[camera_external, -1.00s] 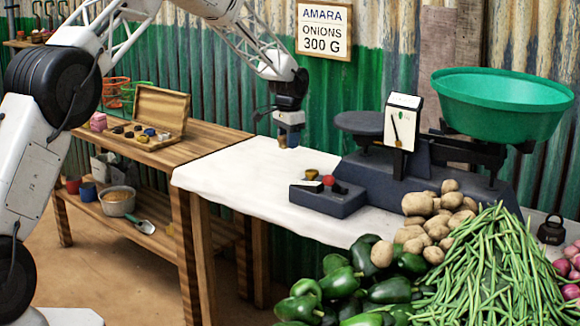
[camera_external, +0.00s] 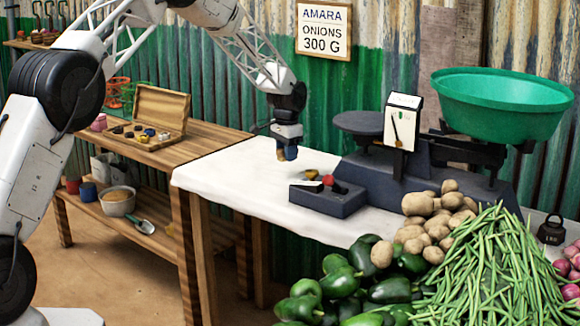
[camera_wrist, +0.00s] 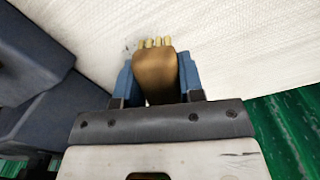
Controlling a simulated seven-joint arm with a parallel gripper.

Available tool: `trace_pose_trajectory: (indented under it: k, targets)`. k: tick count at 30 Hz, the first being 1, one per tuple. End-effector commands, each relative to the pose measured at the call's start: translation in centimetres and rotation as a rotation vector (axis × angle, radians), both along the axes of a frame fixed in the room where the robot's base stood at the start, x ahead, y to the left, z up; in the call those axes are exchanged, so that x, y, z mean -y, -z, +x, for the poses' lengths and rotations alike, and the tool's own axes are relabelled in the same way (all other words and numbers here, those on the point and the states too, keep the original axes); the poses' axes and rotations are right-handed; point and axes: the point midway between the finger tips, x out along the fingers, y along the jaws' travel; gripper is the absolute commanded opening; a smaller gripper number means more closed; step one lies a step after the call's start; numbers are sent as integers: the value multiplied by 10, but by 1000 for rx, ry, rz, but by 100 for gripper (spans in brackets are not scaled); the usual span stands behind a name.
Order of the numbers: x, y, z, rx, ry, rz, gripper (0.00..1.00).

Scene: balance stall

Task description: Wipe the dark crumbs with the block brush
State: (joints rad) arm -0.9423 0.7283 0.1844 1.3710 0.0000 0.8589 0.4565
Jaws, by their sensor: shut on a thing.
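The block brush (camera_wrist: 155,72) is brown with pale bristle tufts at its far end in the wrist view. My gripper (camera_external: 287,152) is shut on it, with a blue finger on each side. In the external view the brush (camera_external: 281,154) hangs down, low over the white cloth (camera_external: 225,178). I cannot tell whether its bristles touch the cloth. A small faint dark mark (camera_wrist: 126,48) shows on the cloth just left of the bristles in the wrist view; it may be crumbs. No crumbs can be made out in the external view.
A dark tray (camera_external: 327,200) with small coloured items stands right of my gripper. Behind it is the dark scale (camera_external: 385,180) with a green bowl (camera_external: 503,100). Peppers, potatoes and beans fill the front right. The cloth's left part is clear.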

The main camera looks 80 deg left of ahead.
Motion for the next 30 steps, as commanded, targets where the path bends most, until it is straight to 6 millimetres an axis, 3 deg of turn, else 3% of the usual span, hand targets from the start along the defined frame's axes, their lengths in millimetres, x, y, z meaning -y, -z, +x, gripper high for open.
trace_pose_trajectory:
  k: [15,30]
  targets:
    - [5,50,5,1,2,0,10]
    - [36,51,35,-1,1,0,10]
